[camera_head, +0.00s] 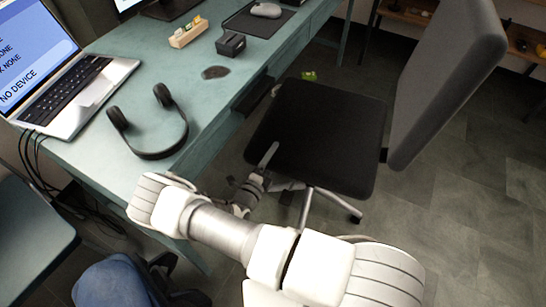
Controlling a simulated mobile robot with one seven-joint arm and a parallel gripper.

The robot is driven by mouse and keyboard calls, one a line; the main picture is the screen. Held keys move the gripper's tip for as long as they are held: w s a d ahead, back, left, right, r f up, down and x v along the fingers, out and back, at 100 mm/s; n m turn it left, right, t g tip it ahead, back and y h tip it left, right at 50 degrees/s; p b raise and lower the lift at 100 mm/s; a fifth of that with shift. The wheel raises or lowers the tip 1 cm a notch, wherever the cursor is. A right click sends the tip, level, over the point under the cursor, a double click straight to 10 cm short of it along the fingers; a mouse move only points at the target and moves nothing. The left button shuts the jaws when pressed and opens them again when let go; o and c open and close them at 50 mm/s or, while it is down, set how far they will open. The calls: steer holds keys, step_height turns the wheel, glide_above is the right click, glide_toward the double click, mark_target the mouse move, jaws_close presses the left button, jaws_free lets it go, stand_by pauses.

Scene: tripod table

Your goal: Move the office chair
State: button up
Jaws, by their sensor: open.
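The office chair has a black square seat (318,135) and a tall grey backrest (446,80) on its right side. It stands upright beside the teal desk (190,95), with its seat close to the desk's edge. Part of its metal leg base (310,205) shows under the seat; the rest is hidden by the seat and my arm. My white arm reaches across the lower middle. My gripper (268,172) is open at the near left edge of the seat. I cannot tell whether it touches the chair.
The desk holds a laptop (75,85), black headphones (150,125), a mouse (266,10) and small items. A blue chair (112,283) is at the bottom left. A wooden shelf (525,42) stands at the back right. The grey tiled floor (460,215) is clear at right.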

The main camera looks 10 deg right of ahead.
steer(key=p+v, duration=0.2)
steer(key=v, duration=1.5)
steer(key=shift+p, duration=0.4)
steer(key=shift+s+a, duration=0.1)
steer(key=shift+s, duration=0.15)
